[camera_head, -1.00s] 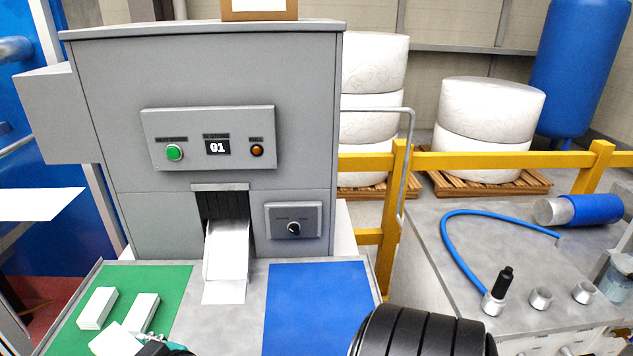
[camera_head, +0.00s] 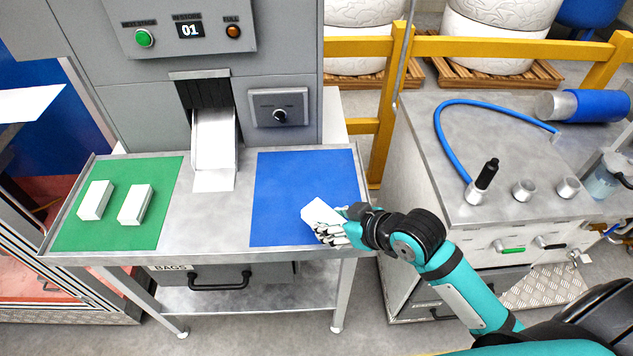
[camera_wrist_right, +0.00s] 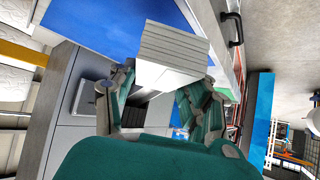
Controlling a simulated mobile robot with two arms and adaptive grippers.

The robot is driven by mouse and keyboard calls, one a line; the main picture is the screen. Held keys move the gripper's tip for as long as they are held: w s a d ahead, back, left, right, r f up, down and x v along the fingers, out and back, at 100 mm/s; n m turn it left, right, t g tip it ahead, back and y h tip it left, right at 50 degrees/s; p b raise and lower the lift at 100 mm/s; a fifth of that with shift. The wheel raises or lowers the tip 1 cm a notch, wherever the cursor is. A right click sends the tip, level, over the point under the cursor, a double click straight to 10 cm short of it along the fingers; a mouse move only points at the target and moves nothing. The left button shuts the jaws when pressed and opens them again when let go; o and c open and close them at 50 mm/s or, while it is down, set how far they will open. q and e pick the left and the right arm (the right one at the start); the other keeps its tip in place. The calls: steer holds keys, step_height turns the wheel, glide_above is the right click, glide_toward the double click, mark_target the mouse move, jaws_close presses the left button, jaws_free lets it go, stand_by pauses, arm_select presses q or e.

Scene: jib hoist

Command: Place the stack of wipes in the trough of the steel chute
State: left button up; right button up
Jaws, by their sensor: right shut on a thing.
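My right gripper (camera_head: 335,224) is shut on a white stack of wipes (camera_head: 320,213), over the front right part of the blue mat. The stack also shows in the right wrist view (camera_wrist_right: 172,55), between the teal fingers, with layered edges. I cannot tell whether the stack touches the mat. The steel chute (camera_head: 213,140) comes out of the grey machine behind the table, with its trough sloping toward me, left of the held stack. Two more white stacks (camera_head: 96,200) (camera_head: 135,204) lie on the green mat. My left gripper is out of view.
The blue mat (camera_head: 285,190) is otherwise clear. The green mat (camera_head: 155,175) is at the table's left, with bare steel between the mats. Above the chute are black strips (camera_head: 205,93). A steel bench (camera_head: 480,200) with a blue hose (camera_head: 450,150) stands at the right.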

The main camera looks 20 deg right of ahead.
mark_target(324, 204)
steer(key=shift+w+d+f+n+g+p, duration=0.15)
steer(key=shift+w+f+n+g+p, duration=0.15)
steer(key=shift+w, duration=0.25)
steer(key=w+p, duration=0.1)
steer(key=w, duration=0.3)
steer(key=shift+w+f, duration=0.1)
steer(key=shift+w, duration=0.1)
steer(key=w, duration=0.3)
steer(key=w+f+p, duration=0.1)
steer(key=w, duration=0.5)
steer(key=shift+w+f+p, duration=0.15)
steer(key=shift+w+p, duration=0.05)
steer(key=shift+p, duration=0.2)
steer(key=shift+w, duration=0.25)
step_height(324, 204, down, 3)
steer(key=shift+r+p, duration=0.1)
steer(key=shift+p, duration=0.45)
steer(key=shift+f, duration=0.45)
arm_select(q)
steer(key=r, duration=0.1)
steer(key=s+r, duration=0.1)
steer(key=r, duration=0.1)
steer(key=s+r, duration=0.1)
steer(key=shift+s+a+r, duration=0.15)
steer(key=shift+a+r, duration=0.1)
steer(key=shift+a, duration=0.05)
